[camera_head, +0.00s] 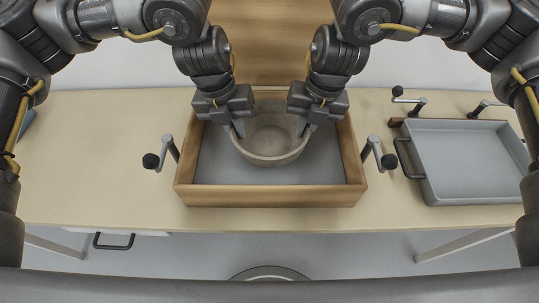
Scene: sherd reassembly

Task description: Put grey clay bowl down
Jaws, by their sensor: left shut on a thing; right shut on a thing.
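The grey clay bowl (270,157) is upright in the camera_head view, inside or just above a wooden-walled box (270,196) with a grey floor. My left gripper (239,129) is shut on the bowl's left rim. My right gripper (301,128) is shut on its right rim. The far part of the rim shows between the two grippers. I cannot tell whether the bowl's underside touches the box floor.
A grey tray (466,199) with dark handles stands on the table at right. Black-knobbed metal levers (152,161) flank the box, one at each side. The pale table (90,165) is mostly clear at left.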

